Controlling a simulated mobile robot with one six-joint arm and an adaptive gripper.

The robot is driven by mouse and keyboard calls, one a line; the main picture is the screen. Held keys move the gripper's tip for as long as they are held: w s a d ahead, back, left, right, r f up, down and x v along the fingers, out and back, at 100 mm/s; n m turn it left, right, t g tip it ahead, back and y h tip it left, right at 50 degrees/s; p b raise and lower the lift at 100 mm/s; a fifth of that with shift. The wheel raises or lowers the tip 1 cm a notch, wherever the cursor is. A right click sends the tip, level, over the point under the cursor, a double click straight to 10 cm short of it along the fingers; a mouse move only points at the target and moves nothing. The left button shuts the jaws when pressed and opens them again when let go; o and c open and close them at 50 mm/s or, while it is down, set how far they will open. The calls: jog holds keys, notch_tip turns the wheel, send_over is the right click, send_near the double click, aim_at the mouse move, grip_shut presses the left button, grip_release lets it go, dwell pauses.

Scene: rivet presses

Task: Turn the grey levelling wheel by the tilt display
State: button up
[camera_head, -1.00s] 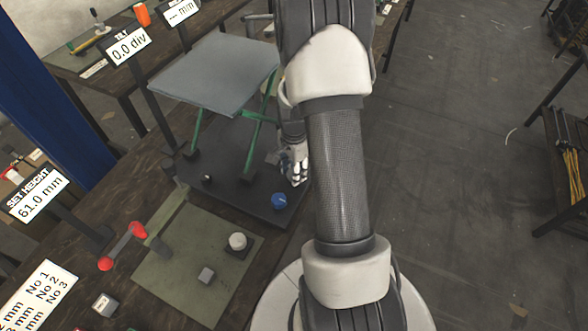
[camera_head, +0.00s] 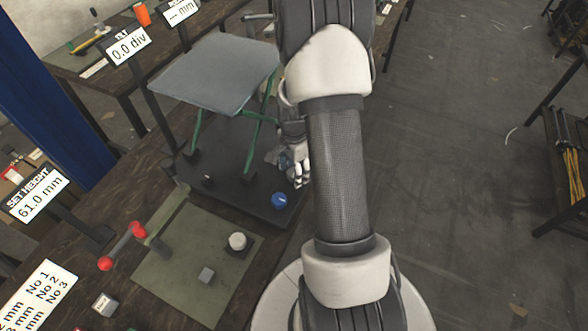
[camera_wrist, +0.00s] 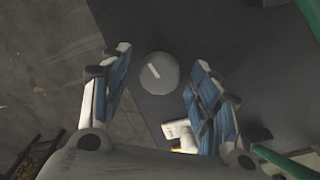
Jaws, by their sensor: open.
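In the wrist view a round grey wheel (camera_wrist: 159,73) with a white mark on its face sits near the edge of a dark base plate (camera_wrist: 235,60). My gripper (camera_wrist: 161,60) is open, with one blue-padded finger on each side of the wheel. Gaps show between fingers and wheel; height above it is unclear. In the head view my gripper (camera_head: 296,165) is partly behind my arm, at the plate's right side, and the grey wheel is hidden. The tilt display (camera_head: 130,46) reads 0.0 div.
A grey platform (camera_head: 215,75) on green legs stands over the base plate. A blue knob (camera_head: 279,201) is on the plate's near corner. A red-ended handle (camera_head: 122,246) and a pale round knob (camera_head: 237,241) are nearer. A small white tag (camera_wrist: 177,129) lies near the right finger.

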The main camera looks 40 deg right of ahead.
notch_tip(320, 180, up, 12)
dwell(0.6)
dwell(0.4)
